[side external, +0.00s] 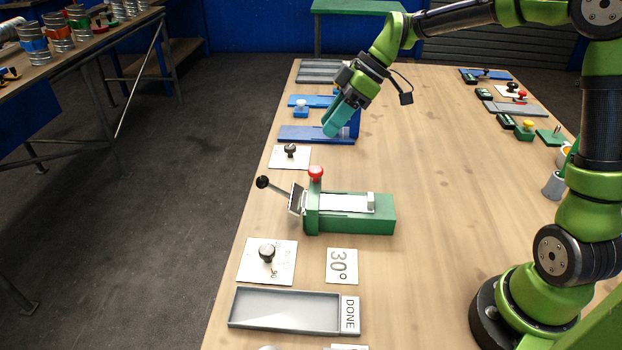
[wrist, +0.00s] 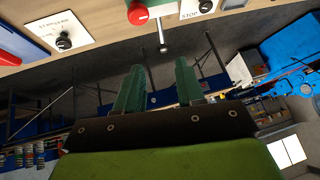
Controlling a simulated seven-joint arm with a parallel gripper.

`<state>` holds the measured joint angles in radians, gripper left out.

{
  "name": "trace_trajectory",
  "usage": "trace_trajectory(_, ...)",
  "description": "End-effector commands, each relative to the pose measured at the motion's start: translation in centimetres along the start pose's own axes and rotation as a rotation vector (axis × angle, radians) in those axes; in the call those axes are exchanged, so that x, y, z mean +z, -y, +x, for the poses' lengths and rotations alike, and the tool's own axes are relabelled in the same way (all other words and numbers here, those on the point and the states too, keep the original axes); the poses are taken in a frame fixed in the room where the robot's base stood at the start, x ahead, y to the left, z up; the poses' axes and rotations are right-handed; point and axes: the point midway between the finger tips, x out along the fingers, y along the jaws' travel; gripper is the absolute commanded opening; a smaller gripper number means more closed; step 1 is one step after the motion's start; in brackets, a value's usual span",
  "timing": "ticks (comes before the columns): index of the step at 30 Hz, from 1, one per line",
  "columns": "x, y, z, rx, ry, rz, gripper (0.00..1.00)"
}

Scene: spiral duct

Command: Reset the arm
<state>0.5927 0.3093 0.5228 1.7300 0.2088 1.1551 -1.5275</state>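My arm reaches across the far part of the wooden table in the side external view. My gripper (side external: 331,127) has teal fingers and hangs above the table's left side, near a blue block fixture (side external: 318,135). In that view I cannot tell the exact gap between the gripper and the fixture. In the wrist view the two fingers of my gripper (wrist: 159,65) stand apart with nothing between them.
A green fixture (side external: 350,222) with a red knob and black-ended lever stands mid-table. The table's middle is clear. Small devices line the right edge.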

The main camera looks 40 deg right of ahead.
Motion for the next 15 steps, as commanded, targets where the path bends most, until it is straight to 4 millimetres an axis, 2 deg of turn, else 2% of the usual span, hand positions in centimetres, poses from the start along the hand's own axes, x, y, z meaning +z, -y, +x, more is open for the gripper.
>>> trace_trajectory(5, 0.0, 0.0, 0.0, 0.001, 0.0, 0.024, 0.38)
trace_trajectory(8, 0.3, -0.1, 0.2, 0.008, 0.006, 0.118, 0.38)
trace_trajectory(11, 2.2, 0.0, 0.5, 0.033, 0.046, 0.297, 0.38)
trace_trajectory(15, 4.9, 2.0, -0.4, 0.15, 0.111, 0.561, 0.38)
